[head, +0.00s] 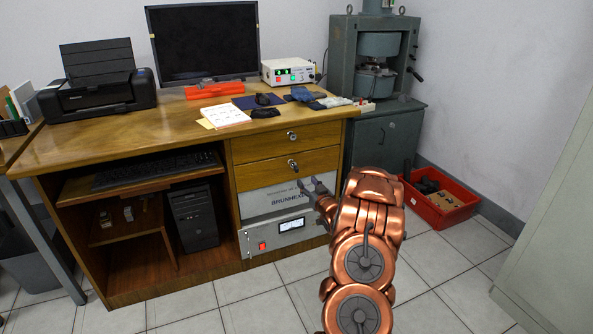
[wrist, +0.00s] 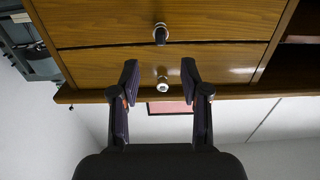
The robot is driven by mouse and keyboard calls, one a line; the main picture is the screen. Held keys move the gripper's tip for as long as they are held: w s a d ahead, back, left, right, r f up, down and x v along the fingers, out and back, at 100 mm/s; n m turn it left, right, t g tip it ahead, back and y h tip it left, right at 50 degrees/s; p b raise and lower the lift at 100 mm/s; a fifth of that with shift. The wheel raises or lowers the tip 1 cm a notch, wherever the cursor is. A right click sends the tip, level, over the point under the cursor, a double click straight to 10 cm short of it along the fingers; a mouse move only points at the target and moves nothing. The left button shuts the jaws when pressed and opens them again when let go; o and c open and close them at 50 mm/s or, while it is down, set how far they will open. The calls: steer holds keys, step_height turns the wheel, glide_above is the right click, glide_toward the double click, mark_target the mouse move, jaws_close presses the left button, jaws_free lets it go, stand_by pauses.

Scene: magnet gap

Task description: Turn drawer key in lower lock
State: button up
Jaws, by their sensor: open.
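The lower lock with the dark drawer key (head: 293,165) is on the lower wooden drawer (head: 315,163) of the desk. The upper lock (head: 292,136) is a bare round metal cylinder on the upper drawer (head: 262,146). My gripper (head: 309,186) is open and empty, in front of the drawers and just below and right of the key in the head view. The wrist view appears upside down: the key (wrist: 160,34) shows beyond the fingertips, above the upper lock (wrist: 162,78), which appears between the open fingers (wrist: 159,82). The fingers look apart from the key.
Below the drawers sit a grey panel (head: 268,200) and a unit with a red switch (head: 281,236). A red crate (head: 427,216) lies on the floor right of the desk, beside a grey-green machine cabinet (head: 381,140). The tiled floor before the desk is clear.

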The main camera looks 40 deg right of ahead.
mark_target(297, 171)
steer(key=x, duration=0.7)
steer(key=shift+w+r, duration=0.15)
steer(key=shift+w, duration=0.2)
steer(key=shift+w+d+p, duration=0.3)
steer(key=shift+w+p, duration=0.15)
steer(key=shift+w, duration=0.15)
jaws_close()
